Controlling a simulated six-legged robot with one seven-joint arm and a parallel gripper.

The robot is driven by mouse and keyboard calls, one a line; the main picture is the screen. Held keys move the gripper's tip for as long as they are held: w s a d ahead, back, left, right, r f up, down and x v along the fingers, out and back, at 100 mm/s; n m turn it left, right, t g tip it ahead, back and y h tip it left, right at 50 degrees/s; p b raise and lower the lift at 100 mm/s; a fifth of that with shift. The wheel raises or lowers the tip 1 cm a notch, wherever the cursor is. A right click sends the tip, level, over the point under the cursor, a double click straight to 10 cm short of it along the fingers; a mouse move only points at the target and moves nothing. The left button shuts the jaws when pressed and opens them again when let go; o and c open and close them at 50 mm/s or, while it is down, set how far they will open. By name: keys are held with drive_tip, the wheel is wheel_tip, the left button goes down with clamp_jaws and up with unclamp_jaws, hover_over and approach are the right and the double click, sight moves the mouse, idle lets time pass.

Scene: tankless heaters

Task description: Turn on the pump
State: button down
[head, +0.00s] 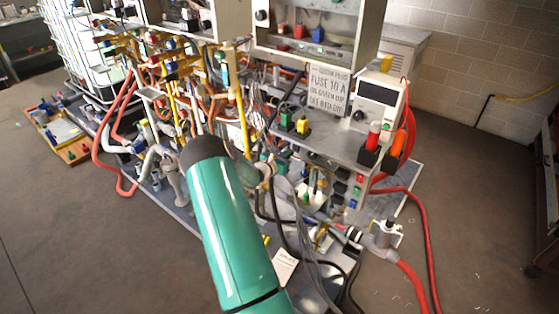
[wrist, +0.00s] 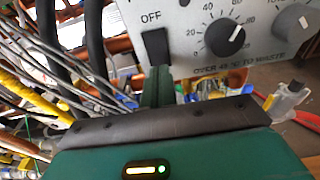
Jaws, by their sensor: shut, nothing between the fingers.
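In the wrist view a black rocker switch (wrist: 155,47) sits on a light grey control panel (wrist: 188,22), with the word OFF printed above it. My gripper (wrist: 157,78) is shut and empty, its dark green fingers pointing at the lower end of the switch. The fingertips overlap the switch's bottom edge in the picture; I cannot tell whether they touch it. In the head view my green arm reaches into the bench equipment, and the gripper cannot be made out there. I cannot make out the pump itself.
A round black dial (wrist: 225,37) is right of the switch, with another knob (wrist: 294,20) beyond. Black cables (wrist: 88,38) and a yellow hose (wrist: 35,95) run close on the left. In the head view red hoses (head: 425,235) cross the floor at right; open floor lies left.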

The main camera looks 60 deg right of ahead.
drive_tip(key=shift+s+d+f, duration=0.1)
drive_tip(key=shift+d, duration=0.75)
drive_tip(key=shift+s+d+f, duration=0.1)
drive_tip(key=shift+d, duration=0.15)
drive_tip(key=shift+a, duration=0.1)
